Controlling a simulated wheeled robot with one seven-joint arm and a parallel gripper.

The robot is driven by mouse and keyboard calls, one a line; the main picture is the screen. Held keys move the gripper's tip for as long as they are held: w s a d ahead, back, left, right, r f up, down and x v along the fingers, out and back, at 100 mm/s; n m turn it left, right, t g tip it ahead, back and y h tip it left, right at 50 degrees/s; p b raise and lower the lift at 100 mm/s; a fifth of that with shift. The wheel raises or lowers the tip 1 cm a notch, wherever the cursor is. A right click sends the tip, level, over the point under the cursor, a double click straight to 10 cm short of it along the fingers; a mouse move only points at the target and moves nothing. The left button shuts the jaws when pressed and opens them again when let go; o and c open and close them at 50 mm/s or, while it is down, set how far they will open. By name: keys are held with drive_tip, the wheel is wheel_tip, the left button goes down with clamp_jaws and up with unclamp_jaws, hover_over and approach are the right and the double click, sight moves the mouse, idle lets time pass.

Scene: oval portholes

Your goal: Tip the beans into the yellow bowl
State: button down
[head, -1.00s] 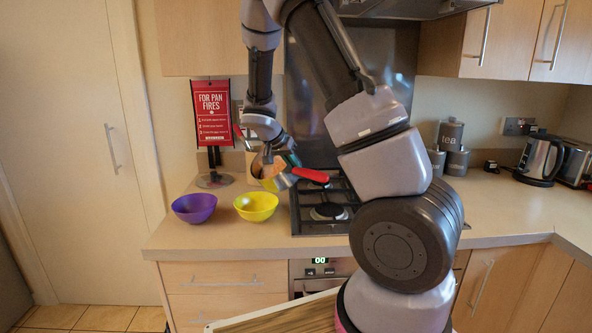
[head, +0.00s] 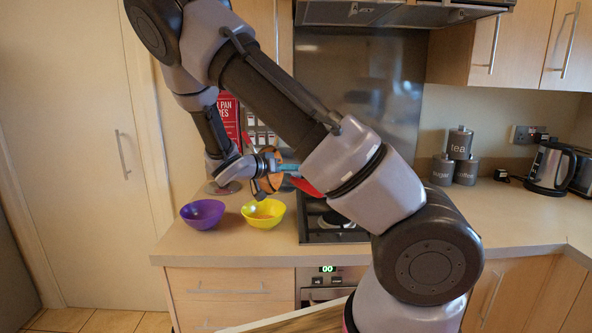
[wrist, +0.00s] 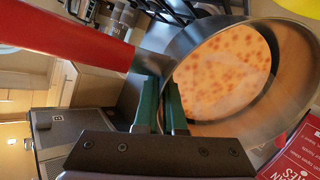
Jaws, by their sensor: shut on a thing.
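A steel saucepan (wrist: 198,42) with a red handle (wrist: 75,30) fills much of the wrist view. Orange beans (wrist: 225,70) with darker spots lie inside it. My gripper (wrist: 165,102) has its green jaws shut on the pan where the handle meets the wall. In the head view my gripper (head: 276,168) holds the pan above the yellow bowl (head: 263,219), with the red handle (head: 305,187) to the right. The pan looks tilted there, but my arm partly hides it. I cannot clearly tell whether beans are in the bowl.
A purple bowl (head: 203,215) stands left of the yellow one on the counter (head: 220,250). The hob (head: 335,232) is to the right. A red sign (head: 228,115) stands behind, partly covered by my arm. Canisters (head: 458,160) and a kettle (head: 550,168) are far right.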

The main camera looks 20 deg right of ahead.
drive_tip(key=shift+s+a+r+t+h, duration=0.15)
drive_tip(key=shift+s+a+t+h, duration=0.15)
drive_tip(key=shift+a+h, duration=0.45)
drive_tip(key=shift+s+a+r+t+h, duration=0.15)
drive_tip(key=shift+s+a+t+h, duration=0.15)
drive_tip(key=shift+a+h, duration=0.4)
idle(5.0)
